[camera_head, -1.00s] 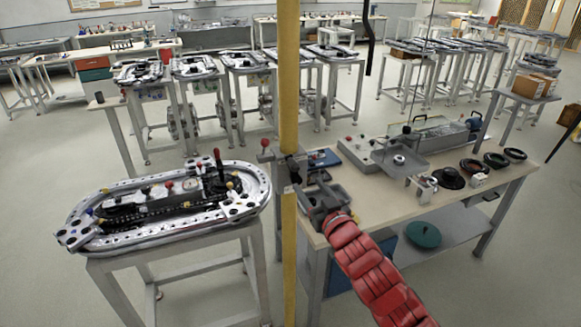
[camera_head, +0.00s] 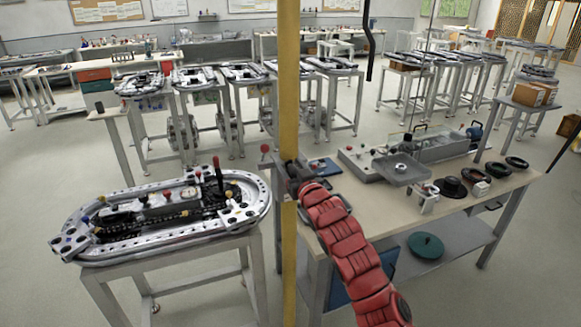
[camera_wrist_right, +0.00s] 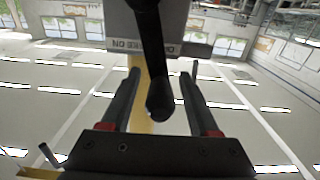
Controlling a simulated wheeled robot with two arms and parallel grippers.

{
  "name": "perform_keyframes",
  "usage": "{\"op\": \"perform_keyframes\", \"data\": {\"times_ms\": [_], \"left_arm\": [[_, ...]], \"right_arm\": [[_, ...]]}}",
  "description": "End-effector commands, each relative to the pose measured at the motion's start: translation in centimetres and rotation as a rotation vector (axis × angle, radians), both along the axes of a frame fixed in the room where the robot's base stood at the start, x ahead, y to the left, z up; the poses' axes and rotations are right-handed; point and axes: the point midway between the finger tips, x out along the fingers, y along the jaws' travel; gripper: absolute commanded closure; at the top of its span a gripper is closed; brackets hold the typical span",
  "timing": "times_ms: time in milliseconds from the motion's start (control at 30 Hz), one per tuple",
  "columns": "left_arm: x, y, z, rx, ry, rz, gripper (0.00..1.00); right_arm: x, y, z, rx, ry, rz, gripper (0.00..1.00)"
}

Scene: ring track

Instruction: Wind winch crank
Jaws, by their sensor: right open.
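The winch is on the yellow post (camera_head: 289,90). In the right wrist view its grey housing (camera_wrist_right: 185,22) carries a label that reads upside down. The black crank arm (camera_wrist_right: 149,30) runs down from the top to a dark, rounded grip (camera_wrist_right: 160,103). My right gripper (camera_wrist_right: 159,85) is open, one finger on each side of the grip, with gaps showing on both sides. In the head view my right gripper (camera_head: 291,172) is at the post and mostly hides the winch. My left gripper is out of view.
An oval ring track (camera_head: 150,247) on a stand is left of the post. A workbench (camera_head: 395,225) with a tray (camera_head: 402,168) and several dark rings is to the right. A red ball (camera_head: 264,148) shows just left of the post.

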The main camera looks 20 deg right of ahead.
Motion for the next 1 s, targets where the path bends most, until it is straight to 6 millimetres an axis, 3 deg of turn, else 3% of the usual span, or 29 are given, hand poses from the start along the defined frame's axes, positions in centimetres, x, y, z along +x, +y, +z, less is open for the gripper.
{"op": "perform_keyframes", "data": {"times_ms": [267, 600, 1000], "left_arm": [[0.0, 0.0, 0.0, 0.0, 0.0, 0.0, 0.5], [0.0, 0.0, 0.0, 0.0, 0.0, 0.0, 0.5], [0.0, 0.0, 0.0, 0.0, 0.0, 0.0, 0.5]], "right_arm": [[0.09, 0.0, -0.07, 0.0, 0.001, 0.0, 0.39], [0.08, -0.02, -0.07, 0.001, 0.001, 0.0, 1.0], [0.08, -0.03, -0.08, 0.002, 0.002, -0.001, 1.0]]}}
